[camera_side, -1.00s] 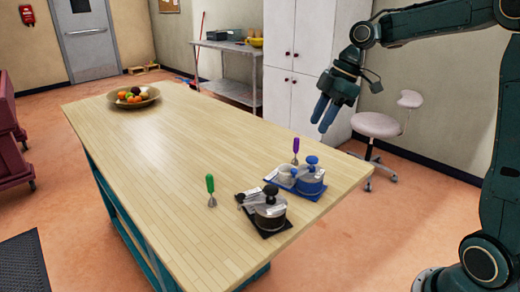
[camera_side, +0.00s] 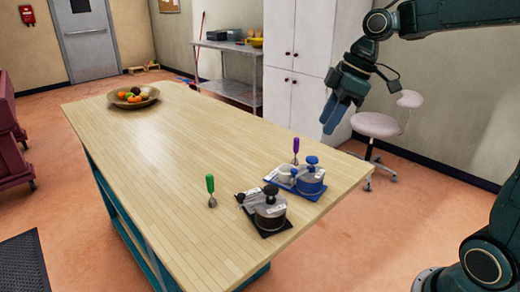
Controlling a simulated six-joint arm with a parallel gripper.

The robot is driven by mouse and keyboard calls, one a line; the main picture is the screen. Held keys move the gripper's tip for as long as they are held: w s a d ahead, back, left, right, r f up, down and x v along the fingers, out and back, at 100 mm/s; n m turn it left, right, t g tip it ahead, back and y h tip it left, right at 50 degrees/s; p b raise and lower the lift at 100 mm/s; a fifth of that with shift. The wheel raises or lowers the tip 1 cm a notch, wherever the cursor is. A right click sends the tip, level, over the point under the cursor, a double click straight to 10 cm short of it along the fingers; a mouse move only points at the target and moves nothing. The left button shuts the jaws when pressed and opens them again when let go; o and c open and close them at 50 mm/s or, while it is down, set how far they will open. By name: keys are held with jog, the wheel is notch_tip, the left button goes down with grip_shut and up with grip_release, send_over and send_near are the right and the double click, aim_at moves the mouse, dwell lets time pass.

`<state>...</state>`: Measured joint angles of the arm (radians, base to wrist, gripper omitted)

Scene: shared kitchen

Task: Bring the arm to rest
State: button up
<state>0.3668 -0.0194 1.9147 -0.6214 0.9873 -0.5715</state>
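My gripper (camera_side: 335,113) hangs in the air beyond the right far edge of the wooden table (camera_side: 180,150), above and behind the blue set. Its blue fingers point down and slightly left. They look close together from this side, and I cannot tell whether there is a gap between them. Nothing shows held in them. My arm reaches in from the right, with its upper link along the top right of the view.
On the table stand a blue tray set (camera_side: 297,180), a black tray set (camera_side: 265,212), a green-handled tool (camera_side: 210,188), a purple-handled tool (camera_side: 295,150) and a fruit bowl (camera_side: 133,97). A white stool (camera_side: 378,125) and white cabinet (camera_side: 300,85) stand behind. The table's middle is clear.

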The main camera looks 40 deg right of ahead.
jog(key=s+a+f+m+t+h, duration=0.1)
jog(key=s+m, duration=0.3)
jog(key=s, duration=0.5)
jog(key=s+a+f+m+t+h, duration=0.1)
jog(key=s+m, duration=0.3)
jog(key=s, duration=0.5)
jog(key=shift+s+a+f+m+t+h, duration=0.15)
jog(key=shift+a+f+m+t+h, duration=0.2)
jog(key=shift+a, duration=0.25)
